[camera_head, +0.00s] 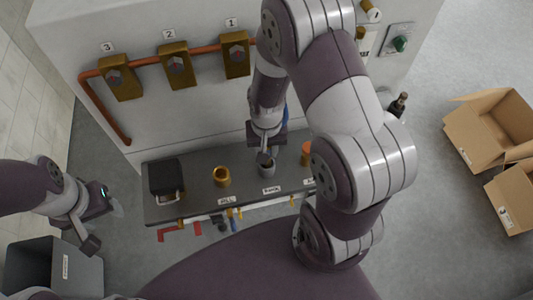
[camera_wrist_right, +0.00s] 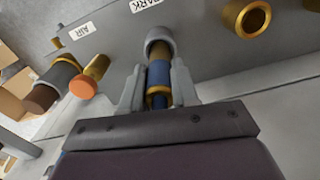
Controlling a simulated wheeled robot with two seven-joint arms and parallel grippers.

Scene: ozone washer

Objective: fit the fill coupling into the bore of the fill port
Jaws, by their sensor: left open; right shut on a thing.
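The fill coupling (camera_wrist_right: 158,72) is a blue cylinder with brass bands, and a dark blue hose (camera_head: 287,112) shows behind the arm. My right gripper (camera_wrist_right: 157,90) is shut on it, one finger on each side. It also shows in the head view (camera_head: 266,150). The coupling's end is at the mouth of the grey park socket (camera_wrist_right: 160,38) and appears to be in it; the depth is hidden. The fill port (camera_head: 221,176) is an upright brass ring with an open bore, left of the park socket, and shows in the wrist view (camera_wrist_right: 247,18). My left gripper (camera_head: 104,225) is open and empty.
An orange-capped air fitting (camera_wrist_right: 83,87) stands on the shelf's other side of the park socket. A black box (camera_head: 166,177) sits at the shelf's (camera_head: 205,205) left end. Numbered brass valves (camera_head: 178,66) line the wall. A grey bin (camera_head: 55,267) is below left; cartons (camera_head: 492,130) lie right.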

